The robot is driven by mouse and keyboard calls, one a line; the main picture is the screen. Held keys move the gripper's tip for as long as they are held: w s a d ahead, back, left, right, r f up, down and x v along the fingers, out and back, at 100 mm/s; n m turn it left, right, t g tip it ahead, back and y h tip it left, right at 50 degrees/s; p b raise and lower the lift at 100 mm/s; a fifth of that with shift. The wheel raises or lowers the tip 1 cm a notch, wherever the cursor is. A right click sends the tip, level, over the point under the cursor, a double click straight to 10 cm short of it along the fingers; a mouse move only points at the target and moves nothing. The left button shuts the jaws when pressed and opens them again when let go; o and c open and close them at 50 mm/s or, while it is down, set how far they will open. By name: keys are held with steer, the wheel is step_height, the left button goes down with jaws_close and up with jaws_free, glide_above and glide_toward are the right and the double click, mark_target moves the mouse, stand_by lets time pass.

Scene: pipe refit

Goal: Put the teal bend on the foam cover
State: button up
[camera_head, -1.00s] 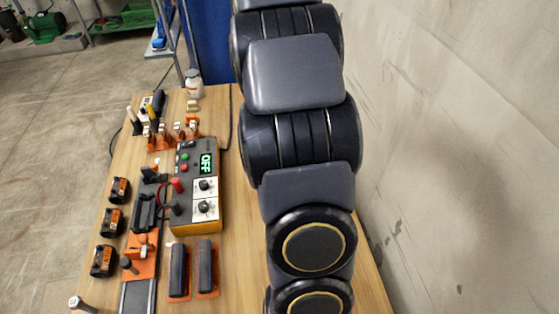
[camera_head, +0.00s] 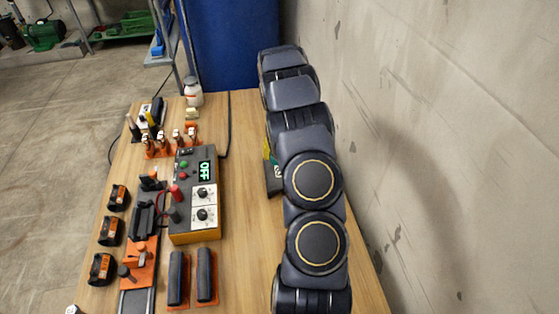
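I cannot make out the teal bend in this view. No piece is clearly the foam cover; two dark rounded bars, a left one (camera_head: 178,277) and a right one (camera_head: 205,275), lie on orange bases at the near part of the bench, but I cannot tell what they are. My arm stretches along the right side of the bench. My gripper is not visible, so what it holds cannot be seen. A dark piece with yellow and green parts (camera_head: 273,177) is partly hidden behind the arm's left edge.
A control box (camera_head: 195,195) reading OFF stands mid-bench. Left of it are an orange fixture on a rail (camera_head: 140,262) and black orange-labelled blocks (camera_head: 110,230). Orange clips (camera_head: 170,142) and a white jar (camera_head: 193,92) are farther back. Bare wood (camera_head: 245,190) lies between box and arm.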

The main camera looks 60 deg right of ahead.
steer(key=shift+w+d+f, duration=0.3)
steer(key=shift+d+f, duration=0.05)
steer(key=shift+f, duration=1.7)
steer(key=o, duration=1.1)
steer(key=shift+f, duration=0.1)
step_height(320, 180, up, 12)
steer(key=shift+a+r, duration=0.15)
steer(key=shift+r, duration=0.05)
